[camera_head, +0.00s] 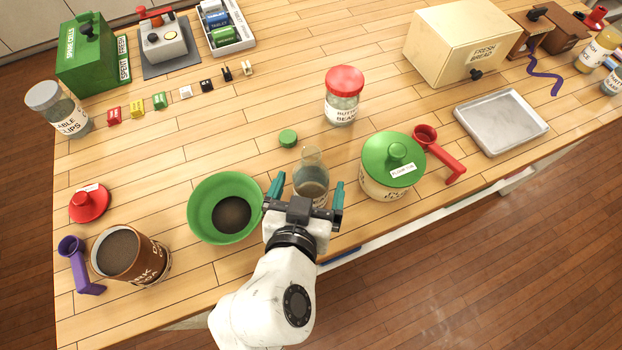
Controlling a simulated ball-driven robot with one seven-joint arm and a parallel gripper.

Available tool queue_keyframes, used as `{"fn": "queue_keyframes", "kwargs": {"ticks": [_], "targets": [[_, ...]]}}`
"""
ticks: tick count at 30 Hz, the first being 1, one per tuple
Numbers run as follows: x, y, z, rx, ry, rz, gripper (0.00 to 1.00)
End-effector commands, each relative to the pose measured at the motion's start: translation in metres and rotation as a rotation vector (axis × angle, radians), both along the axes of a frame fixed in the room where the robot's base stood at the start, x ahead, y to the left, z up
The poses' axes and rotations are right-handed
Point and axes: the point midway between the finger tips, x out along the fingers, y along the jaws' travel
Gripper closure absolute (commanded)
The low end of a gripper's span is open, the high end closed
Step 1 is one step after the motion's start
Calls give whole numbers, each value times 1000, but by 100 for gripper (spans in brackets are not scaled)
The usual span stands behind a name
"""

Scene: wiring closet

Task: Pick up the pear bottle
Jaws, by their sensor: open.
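The pear bottle appears to be the clear glass bottle (311,165) with a narrow neck and brownish contents, standing upright near the front edge of the table. No label on it can be read. My gripper (306,184) is open, with one teal finger on the left of the bottle and one on the right. The gripper's body hides the bottle's lower front. I cannot tell whether either finger touches the glass.
A green bowl (201,220) with dark contents stands close on the left. A green-lidded crock (378,187) stands close on the right, beside a red scoop (446,166). A small green cap (288,138) and a red-lidded jar (343,109) are behind.

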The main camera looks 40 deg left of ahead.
Motion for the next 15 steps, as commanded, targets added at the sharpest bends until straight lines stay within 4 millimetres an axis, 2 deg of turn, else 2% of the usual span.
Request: {"fn": "queue_keyframes", "kwargs": {"ticks": [6, 14, 15], "targets": [[18, 12, -8, 1, -1, 0, 4], [19, 12, -9, 1, -1, 0, 4], [19, 12, -9, 0, 0, 0, 8]]}}
